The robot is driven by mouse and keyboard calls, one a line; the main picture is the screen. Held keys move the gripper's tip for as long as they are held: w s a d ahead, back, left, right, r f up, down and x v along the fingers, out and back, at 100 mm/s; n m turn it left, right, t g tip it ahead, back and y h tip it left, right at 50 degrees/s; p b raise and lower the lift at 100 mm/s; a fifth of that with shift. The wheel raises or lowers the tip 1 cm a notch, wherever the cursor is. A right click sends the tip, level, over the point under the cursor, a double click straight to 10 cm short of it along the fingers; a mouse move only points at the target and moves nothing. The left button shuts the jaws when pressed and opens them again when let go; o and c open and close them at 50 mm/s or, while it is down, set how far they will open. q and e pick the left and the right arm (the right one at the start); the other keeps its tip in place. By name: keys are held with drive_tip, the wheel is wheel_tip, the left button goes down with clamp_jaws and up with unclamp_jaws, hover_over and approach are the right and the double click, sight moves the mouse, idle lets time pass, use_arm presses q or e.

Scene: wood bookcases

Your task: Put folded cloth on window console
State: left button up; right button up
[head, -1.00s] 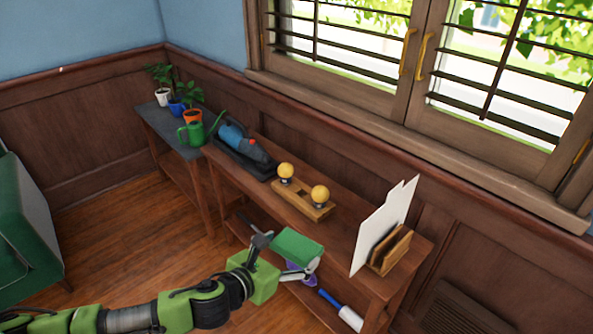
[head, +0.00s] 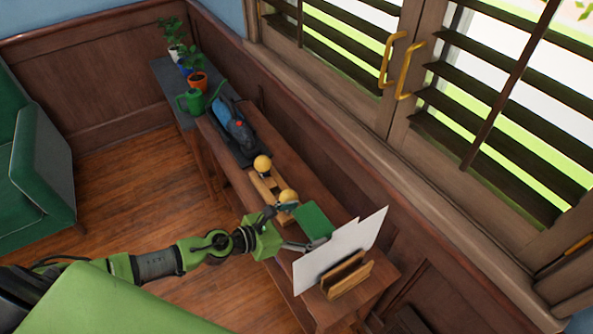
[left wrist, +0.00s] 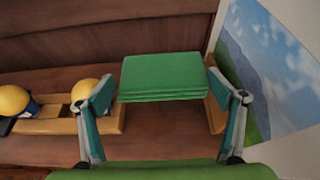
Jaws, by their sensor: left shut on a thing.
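The folded cloth (head: 314,222) is a small green stack of layers. My left gripper (head: 300,227) is shut on it, and the left wrist view shows the cloth (left wrist: 162,76) level, with a finger at each side. The cloth is over the wooden console (head: 284,164) under the window, between a wooden stand with yellow balls and a card rack. I cannot tell whether it touches the top. My right gripper is not in view.
The stand (head: 264,189) with yellow balls is close left of the cloth. The wooden rack (head: 346,276) with large white cards (head: 334,249) is close right. Farther along are a blue-black appliance (head: 236,130), a green watering can (head: 192,101) and potted plants. A green sofa (head: 38,165) stands left.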

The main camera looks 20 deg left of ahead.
use_arm(q)
drive_tip(key=shift+w+f, duration=0.1)
drive_tip(key=shift+f, duration=0.15)
drive_tip(key=b, duration=0.4)
hover_over(305, 241)
drive_tip(key=s, duration=0.2)
drive_tip(key=f, duration=0.5)
drive_tip(key=shift+w+d, duration=0.1)
drive_tip(key=shift+w, duration=0.15)
drive_tip(key=shift+f+b, duration=1)
drive_tip(key=shift+f, duration=1.1)
drive_tip(key=shift+f+b, duration=0.3)
drive_tip(key=shift+b, duration=0.05)
drive_tip(key=o, duration=0.8)
drive_tip(key=shift+r, duration=0.1)
